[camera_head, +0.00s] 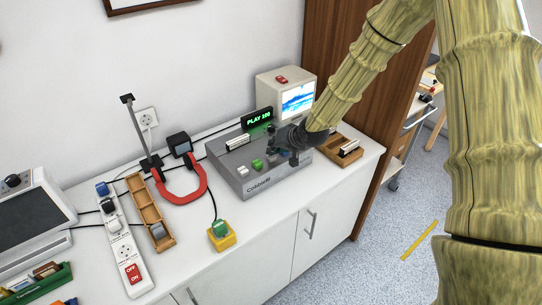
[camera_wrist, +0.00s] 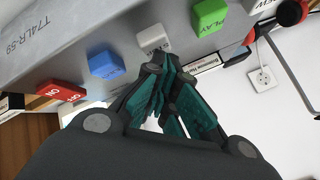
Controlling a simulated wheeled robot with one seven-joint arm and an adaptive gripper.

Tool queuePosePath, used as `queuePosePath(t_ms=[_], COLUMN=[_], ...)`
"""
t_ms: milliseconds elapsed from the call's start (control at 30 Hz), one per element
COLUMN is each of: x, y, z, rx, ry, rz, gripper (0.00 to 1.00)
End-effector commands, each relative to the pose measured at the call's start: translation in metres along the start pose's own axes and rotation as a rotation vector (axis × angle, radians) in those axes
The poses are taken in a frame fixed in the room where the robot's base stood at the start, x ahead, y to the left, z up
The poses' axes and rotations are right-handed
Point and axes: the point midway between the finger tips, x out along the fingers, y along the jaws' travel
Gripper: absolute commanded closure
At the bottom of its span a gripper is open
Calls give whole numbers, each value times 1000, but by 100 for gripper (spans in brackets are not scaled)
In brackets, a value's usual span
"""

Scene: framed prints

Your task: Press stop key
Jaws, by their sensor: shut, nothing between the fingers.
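The grey device (camera_head: 235,176) with keys stands on the white counter, its green display (camera_head: 258,118) reading "PLAY 100". In the wrist view its keys are a red on/off switch (camera_wrist: 60,91), a blue key (camera_wrist: 106,64), a whitish key (camera_wrist: 153,36), a green PLAY key (camera_wrist: 210,17) and a white key (camera_wrist: 259,5) cut by the top edge. In the head view my gripper (camera_head: 284,153) hides the device's right keys.
A beige monitor (camera_head: 270,93) stands behind the device, and a wooden tray (camera_head: 343,148) is to its right. To the left are a red horseshoe-shaped object (camera_head: 201,184), a yellow box with a green button (camera_head: 221,235) and a power strip (camera_head: 126,246). The front counter is mostly clear.

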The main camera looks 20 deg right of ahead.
Motion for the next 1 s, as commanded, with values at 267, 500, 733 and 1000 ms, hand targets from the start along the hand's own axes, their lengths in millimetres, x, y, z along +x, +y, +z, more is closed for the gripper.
queuePosePath(t_ms=[267, 500, 733, 1000], x=[2, 4, 5, 7], y=[2, 3, 4, 5], z=[2, 3, 4, 5], rx=[0, 0, 0, 1], ry=[0, 0, 0, -1], rz=[0, 0, 0, 0], gripper=[100, 100, 100, 100])
